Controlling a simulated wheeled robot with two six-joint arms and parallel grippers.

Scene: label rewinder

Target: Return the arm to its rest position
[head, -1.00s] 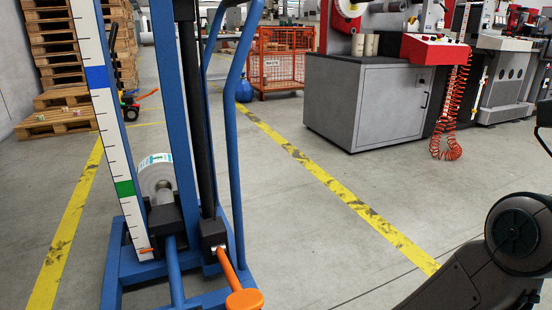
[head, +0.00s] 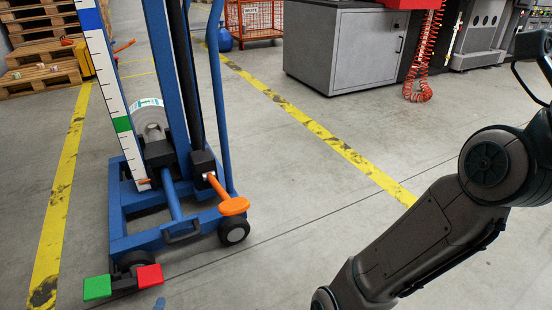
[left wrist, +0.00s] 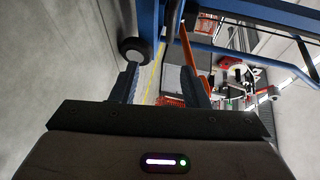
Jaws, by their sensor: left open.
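My left gripper (left wrist: 162,88) shows in the left wrist view with its two dark fingers apart and nothing between them. Behind the fingers in that view are blue frame parts, an orange part and a wheel (left wrist: 135,48) of the lift trolley. In the head view my right arm (head: 420,235) is bent at the right side, over open floor. The gripper of that arm is not clearly visible. The blue lift trolley (head: 161,60) stands upright at the left, with a white reel (head: 150,117) at its mast.
The trolley has an orange handle (head: 233,206), a green pedal (head: 97,288) and a red pedal (head: 149,276). A grey cabinet (head: 350,50) and an orange cage (head: 255,18) stand at the back. Pallets (head: 40,75) are stacked far left. The middle floor is clear.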

